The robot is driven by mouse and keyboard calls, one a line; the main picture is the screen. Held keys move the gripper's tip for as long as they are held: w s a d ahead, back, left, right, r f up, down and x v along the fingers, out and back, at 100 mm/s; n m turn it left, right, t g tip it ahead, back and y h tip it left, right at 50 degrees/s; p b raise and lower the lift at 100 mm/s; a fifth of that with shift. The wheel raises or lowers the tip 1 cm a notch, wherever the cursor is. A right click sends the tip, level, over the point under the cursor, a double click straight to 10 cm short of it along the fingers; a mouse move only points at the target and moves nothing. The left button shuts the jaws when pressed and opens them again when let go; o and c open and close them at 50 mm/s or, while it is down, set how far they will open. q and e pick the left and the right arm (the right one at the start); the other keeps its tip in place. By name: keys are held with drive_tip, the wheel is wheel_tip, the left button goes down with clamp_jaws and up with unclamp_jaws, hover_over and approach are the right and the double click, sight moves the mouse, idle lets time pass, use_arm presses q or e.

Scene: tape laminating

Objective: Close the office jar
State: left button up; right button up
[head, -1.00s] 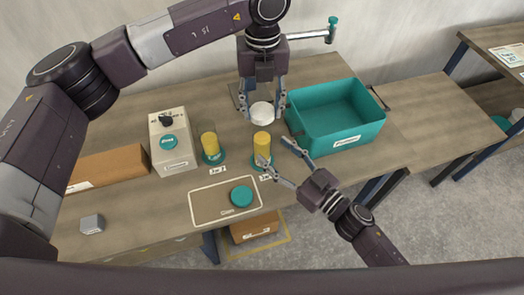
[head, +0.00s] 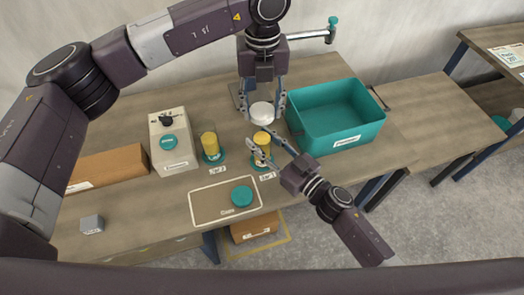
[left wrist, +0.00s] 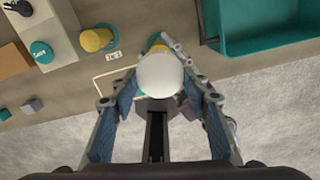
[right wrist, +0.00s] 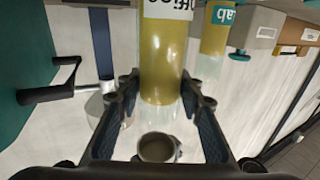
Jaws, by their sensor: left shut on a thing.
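The office jar (head: 262,141), with yellow contents, stands upright on a teal base on the table. In the right wrist view the jar (right wrist: 163,60) carries a partly visible "Office" label. My left gripper (head: 263,113) points down, shut on a round white lid (head: 262,110), just behind the jar in the head view. The lid (left wrist: 160,73) hides most of the jar in the left wrist view. My right gripper (head: 263,148) is at the jar, one finger on each side of it. I cannot tell whether its fingers touch the glass.
A second yellow jar (head: 209,144) stands to the left on a teal base. A grey box (head: 172,140) with a teal button is further left. A teal bin (head: 340,118) stands close on the right. A teal disc (head: 241,196) lies in a marked rectangle in front.

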clamp_jaws()
use_arm(q)
hover_over(262, 128)
drive_tip(key=s, duration=0.3)
drive_tip(key=shift+w+f, duration=0.15)
drive_tip(key=shift+f, duration=1.1)
drive_tip(key=shift+w+f, duration=0.1)
drive_tip(key=shift+f, duration=1.15)
drive_tip(key=shift+f, duration=0.9)
drive_tip(key=shift+f, duration=0.55)
